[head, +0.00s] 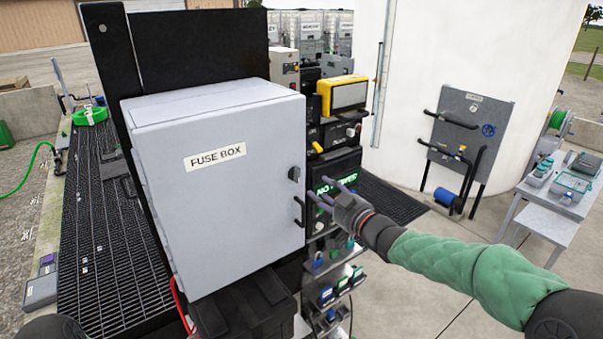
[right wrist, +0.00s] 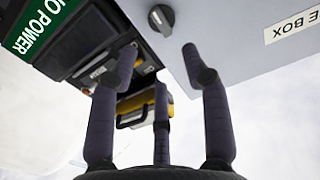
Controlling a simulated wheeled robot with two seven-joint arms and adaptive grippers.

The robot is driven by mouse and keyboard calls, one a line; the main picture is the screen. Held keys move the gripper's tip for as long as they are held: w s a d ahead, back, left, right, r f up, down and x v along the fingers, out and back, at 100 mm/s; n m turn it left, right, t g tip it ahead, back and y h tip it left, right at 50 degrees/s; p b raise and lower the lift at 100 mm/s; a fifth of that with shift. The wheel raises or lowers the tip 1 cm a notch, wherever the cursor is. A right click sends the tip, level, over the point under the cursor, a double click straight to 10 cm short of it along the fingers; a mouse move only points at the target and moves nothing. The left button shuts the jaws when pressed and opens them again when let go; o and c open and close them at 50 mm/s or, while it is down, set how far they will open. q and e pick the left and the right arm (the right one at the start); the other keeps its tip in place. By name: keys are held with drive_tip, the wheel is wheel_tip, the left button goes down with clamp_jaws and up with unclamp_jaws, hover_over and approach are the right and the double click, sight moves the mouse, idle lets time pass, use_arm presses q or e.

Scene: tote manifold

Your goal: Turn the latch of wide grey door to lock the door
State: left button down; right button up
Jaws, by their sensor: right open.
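The wide grey door (head: 225,185) is the front of a grey box labelled FUSE BOX, and it looks shut. Its latch (head: 294,174) is a small dark knob near the door's right edge, with a black pull handle (head: 299,211) below it. The latch also shows at the top of the right wrist view (right wrist: 161,19), pointing at a slant. My right gripper (head: 328,190) is open and empty, just right of the door's edge and apart from the latch. In the right wrist view, its dark fingers (right wrist: 160,62) are spread below the latch. My left gripper is out of view.
A NO POWER panel (head: 334,174) and a yellow-framed lamp (head: 342,95) are right of the box. Shelves with small devices (head: 330,290) stand below. A black panel (head: 200,45) rises behind the box. Open concrete floor lies to the right.

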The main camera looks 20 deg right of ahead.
sight(300, 175)
drive_tip(key=p+x, duration=0.2)
drive_tip(key=x, duration=0.7)
drive_tip(key=shift+w+a, duration=0.15)
drive_tip(key=shift+w, duration=0.05)
clamp_jaws()
